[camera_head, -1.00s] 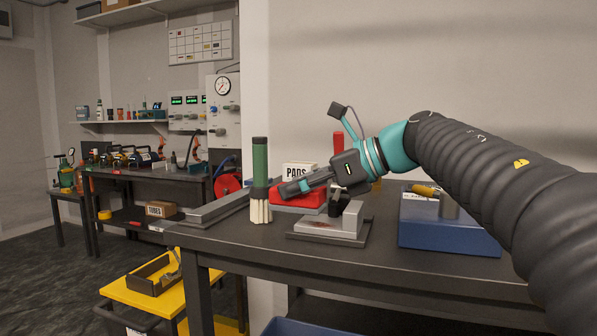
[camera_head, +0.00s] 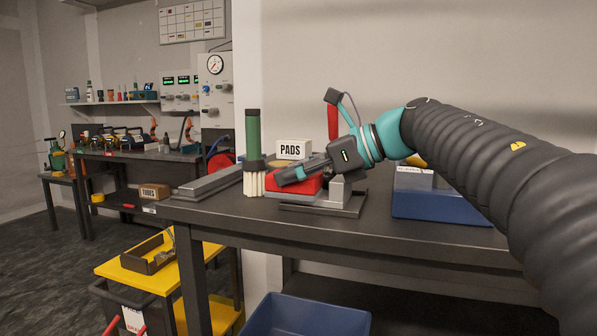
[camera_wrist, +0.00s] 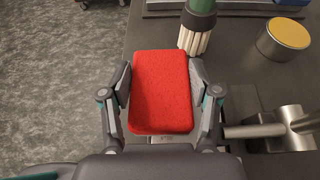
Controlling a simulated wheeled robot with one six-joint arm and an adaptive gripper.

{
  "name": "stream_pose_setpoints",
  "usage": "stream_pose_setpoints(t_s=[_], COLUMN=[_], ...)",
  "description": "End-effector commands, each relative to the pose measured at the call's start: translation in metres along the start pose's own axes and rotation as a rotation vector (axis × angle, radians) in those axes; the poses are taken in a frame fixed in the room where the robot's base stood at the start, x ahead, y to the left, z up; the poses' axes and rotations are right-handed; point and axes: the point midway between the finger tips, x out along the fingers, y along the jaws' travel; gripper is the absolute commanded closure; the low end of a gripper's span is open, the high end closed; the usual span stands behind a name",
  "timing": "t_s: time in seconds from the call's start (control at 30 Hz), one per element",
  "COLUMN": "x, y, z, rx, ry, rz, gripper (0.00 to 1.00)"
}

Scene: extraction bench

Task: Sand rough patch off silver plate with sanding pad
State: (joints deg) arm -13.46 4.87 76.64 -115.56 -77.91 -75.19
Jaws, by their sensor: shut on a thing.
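My gripper (camera_head: 291,175) is shut on a red sanding pad (camera_head: 298,189), which also shows between the fingers in the wrist view (camera_wrist: 162,92). The pad is low over the silver plate (camera_head: 327,198) on its dark-based fixture. The pad and gripper cover most of the plate, so the rough patch is hidden. I cannot tell whether the pad touches the plate. The fixture's metal clamp (camera_wrist: 285,128) stands to the right of the pad in the wrist view.
A green-handled brush (camera_head: 253,150) stands upright just left of the pad. A white PADS box (camera_head: 294,149) is behind. A round yellow-topped tin (camera_wrist: 285,37) lies beyond the fixture.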

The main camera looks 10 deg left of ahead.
Motion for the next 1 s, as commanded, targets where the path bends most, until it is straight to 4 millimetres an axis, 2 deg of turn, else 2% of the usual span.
stream_pose_setpoints(t_s=[0.23,0.57,0.87,1.0], x=[-0.019,0.006,-0.017,-0.009], y=[0.000,-0.002,0.000,0.000], z=[-0.009,0.002,-0.009,-0.004], rx=[-0.002,0.002,-0.002,0.000], ry=[0.002,0.002,0.002,0.003], rz=[0.001,-0.006,0.001,0.001], gripper=[0.68,0.68,0.68,0.68])
